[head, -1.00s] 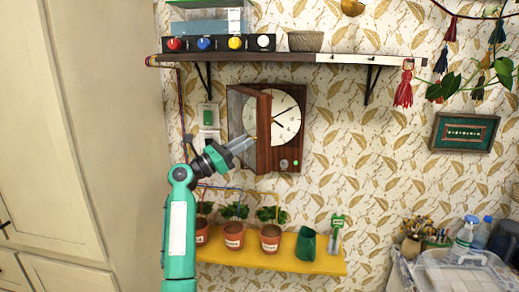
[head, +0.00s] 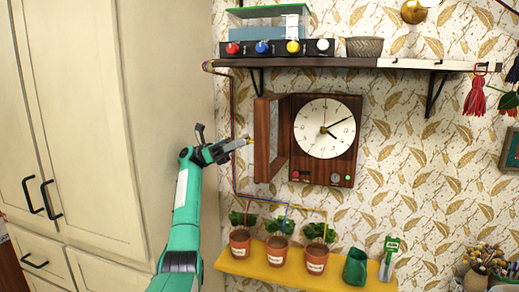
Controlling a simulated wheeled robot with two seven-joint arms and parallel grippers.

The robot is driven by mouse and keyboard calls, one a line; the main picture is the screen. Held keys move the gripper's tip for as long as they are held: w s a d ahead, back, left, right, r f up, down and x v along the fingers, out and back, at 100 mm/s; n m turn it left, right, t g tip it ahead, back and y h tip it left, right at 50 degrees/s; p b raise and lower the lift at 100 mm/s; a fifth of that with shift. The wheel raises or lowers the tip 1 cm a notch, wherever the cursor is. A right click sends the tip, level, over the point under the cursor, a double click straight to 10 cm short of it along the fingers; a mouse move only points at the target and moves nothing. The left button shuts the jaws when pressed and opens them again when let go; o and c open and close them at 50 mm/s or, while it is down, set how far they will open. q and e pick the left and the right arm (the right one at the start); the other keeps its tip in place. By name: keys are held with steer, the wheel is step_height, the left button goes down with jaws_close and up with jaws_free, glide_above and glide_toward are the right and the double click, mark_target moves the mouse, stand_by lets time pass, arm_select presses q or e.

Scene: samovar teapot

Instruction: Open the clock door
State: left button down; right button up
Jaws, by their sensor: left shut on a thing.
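The wooden wall clock (head: 324,140) hangs under the shelf, with a white round face and a red button and a grey knob below it. Its wood-framed glass door (head: 261,140) is hinged at the left and stands swung out wide, leaving the face uncovered. My left gripper (head: 246,142) reaches in from the left and is shut on the small brass handle (head: 251,140) at the door's outer edge. The fingertips are small in the picture and partly cover the handle. My right gripper is not in view.
Above is a dark shelf (head: 300,63) with a row of coloured knobs and a bowl (head: 364,47). Below is a yellow shelf (head: 260,268) with potted plants and a green cup (head: 355,267). Coloured wires run down the wall behind my gripper. A cream cabinet (head: 80,120) stands left.

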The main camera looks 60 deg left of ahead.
arm_select(q)
steer(key=shift+a+f+g, duration=0.25)
steer(key=shift+a+g, duration=0.1)
steer(key=shift+g, duration=0.05)
steer(key=c, duration=1.5)
jaws_free()
steer(key=shift+o, duration=1.1)
steer(key=shift+a, duration=0.15)
steer(key=shift+s, duration=0.1)
steer(key=shift+r, duration=0.15)
step_height(320, 180, up, 20)
